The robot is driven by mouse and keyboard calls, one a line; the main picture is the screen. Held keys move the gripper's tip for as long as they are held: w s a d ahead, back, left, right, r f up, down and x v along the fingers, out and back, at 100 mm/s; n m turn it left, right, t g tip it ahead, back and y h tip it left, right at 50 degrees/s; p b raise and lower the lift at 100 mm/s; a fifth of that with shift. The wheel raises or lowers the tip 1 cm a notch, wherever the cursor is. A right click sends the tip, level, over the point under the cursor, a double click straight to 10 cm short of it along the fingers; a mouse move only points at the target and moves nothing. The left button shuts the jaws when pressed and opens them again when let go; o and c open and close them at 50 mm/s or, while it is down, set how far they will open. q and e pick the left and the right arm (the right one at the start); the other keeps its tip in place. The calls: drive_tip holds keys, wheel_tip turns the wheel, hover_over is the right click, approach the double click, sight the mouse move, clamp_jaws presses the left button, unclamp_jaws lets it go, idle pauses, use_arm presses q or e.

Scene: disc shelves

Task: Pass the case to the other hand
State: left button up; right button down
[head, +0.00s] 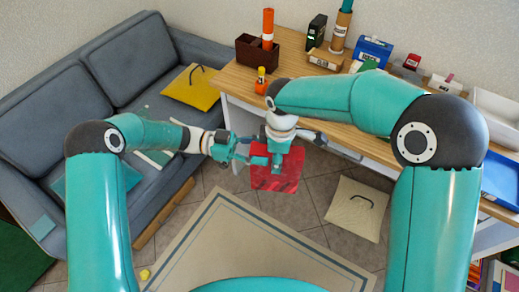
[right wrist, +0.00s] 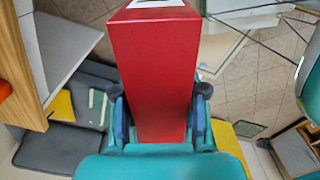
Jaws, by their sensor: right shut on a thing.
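The red case (head: 277,176) hangs in front of me in the head view, above the floor between the sofa and the desk. My right gripper (head: 276,158) is shut on it from above. In the right wrist view the red case (right wrist: 155,75) sits between the two fingers, with a white patch on its far end. My left gripper (head: 243,149) is just left of the case, pointing at its left edge. Its fingers look apart, and I cannot tell whether they touch the case.
A wooden desk (head: 232,82) with a dark holder, boxes and trays runs along the right. A grey sofa (head: 45,112) with a yellow folder (head: 192,88) stands at the left. A cream bag (head: 356,208) lies on the tiles. The rug (head: 240,240) in front is mostly clear.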

use_arm(q)
drive_tip(key=shift+w, duration=0.15)
clamp_jaws()
use_arm(e)
drive_tip(key=shift+s+a, duration=0.1)
drive_tip(key=shift+s, duration=0.05)
drive_tip(key=c, duration=0.5)
unclamp_jaws()
drive_tip(key=shift+c, duration=0.2)
